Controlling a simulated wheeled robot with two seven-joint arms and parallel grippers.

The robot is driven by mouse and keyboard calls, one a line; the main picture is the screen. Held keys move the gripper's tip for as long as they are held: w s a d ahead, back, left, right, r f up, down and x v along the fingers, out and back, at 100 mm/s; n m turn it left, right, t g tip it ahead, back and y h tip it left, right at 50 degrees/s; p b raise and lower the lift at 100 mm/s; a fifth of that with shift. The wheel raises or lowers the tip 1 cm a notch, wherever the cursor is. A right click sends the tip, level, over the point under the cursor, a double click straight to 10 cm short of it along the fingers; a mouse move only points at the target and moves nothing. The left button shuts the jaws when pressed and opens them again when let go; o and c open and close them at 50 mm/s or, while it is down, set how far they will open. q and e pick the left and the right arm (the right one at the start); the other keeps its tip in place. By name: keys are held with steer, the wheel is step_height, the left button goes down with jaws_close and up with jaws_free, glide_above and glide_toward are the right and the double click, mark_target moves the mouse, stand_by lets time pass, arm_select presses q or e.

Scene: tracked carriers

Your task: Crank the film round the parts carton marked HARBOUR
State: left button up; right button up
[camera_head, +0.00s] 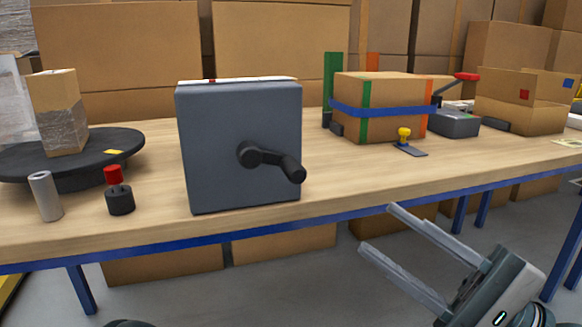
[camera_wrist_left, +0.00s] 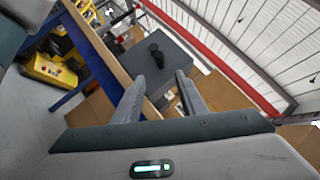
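A grey box (camera_head: 225,150) with a black crank handle (camera_head: 272,160) on its front stands on the bench. The handle points right and slightly down. A brown carton (camera_head: 53,88) stands upright on a dark round turntable (camera_head: 118,140) at the left, with clear film (camera_head: 62,129) around its lower part. I cannot read a name on it. My left gripper (camera_head: 376,227) is open and empty, in front of the bench edge, right of and below the handle. In the left wrist view, the handle (camera_wrist_left: 156,52) shows beyond the open fingers. My right gripper is not in view.
A grey roll (camera_head: 45,196) and a red-topped black piece (camera_head: 118,192) stand left of the crank box. A carton with a blue band (camera_head: 385,108), a yellow-knobbed piece (camera_head: 405,136) and another carton (camera_head: 515,112) stand to the right. Bare bench top lies right of the crank box.

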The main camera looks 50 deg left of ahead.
mark_target(304, 177)
arm_select(q)
steer(key=b+x, duration=0.1)
steer(key=x, duration=1.5)
steer(key=shift+a, duration=0.15)
steer(key=shift+r, duration=0.1)
jaws_close()
